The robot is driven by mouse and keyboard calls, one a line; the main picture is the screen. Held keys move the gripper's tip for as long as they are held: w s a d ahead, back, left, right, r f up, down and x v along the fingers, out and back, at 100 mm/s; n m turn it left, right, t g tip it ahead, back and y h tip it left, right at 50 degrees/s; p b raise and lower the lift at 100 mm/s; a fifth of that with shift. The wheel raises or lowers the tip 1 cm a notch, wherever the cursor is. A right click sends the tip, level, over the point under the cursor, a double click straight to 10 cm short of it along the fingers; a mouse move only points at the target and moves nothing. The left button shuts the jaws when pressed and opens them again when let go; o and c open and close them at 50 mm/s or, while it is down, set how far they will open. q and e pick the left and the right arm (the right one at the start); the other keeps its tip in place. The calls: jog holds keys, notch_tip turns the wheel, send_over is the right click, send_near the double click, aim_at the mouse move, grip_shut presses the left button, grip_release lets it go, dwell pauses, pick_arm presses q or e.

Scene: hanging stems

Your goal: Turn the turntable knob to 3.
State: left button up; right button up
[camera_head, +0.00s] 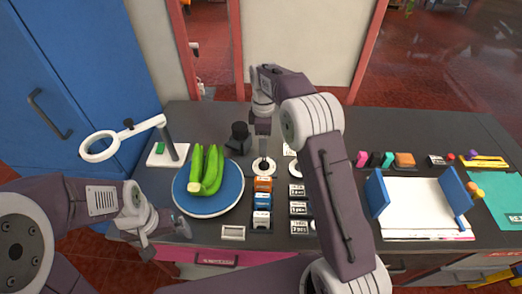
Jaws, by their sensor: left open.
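A round blue turntable (228,194) with a pale rim stands on the dark counter, left of centre. Green bananas (206,172) lie on it. A black knob-like piece (239,131) stands on a dark base behind the turntable; I cannot tell whether it is the turntable knob, and no number is legible on it. My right gripper (263,158) points down over a small white round piece (257,168) right of the turntable; contact and its jaws are unclear. My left gripper (180,229) is open and empty at the counter's front edge, in front of the turntable.
A ring magnifier (99,147) on a stand is at left. Orange and blue labelled blocks (262,200) stand right of the turntable. A white board with blue sides (414,204) lies at right. My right arm hides part of the middle counter.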

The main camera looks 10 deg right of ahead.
aim_at(264, 161)
jog(key=shift+s+r, duration=0.1)
jog(key=shift+s, duration=0.25)
jog(key=shift+s+d+f, duration=0.1)
jog(key=shift+s+f, duration=0.25)
jog(key=shift+f, duration=0.2)
jog(key=shift+s+f, duration=0.3)
jog(key=shift+f, duration=0.2)
jog(key=f, duration=0.2)
jog(key=w+f, duration=0.1)
jog(key=f, duration=0.2)
jog(key=shift+f, duration=0.55)
jog(key=shift+s+f, duration=0.15)
pick_arm(q)
jog(key=shift+s+r, duration=0.25)
jog(key=shift+s, duration=0.4)
pick_arm(e)
jog(key=shift+c, duration=0.4)
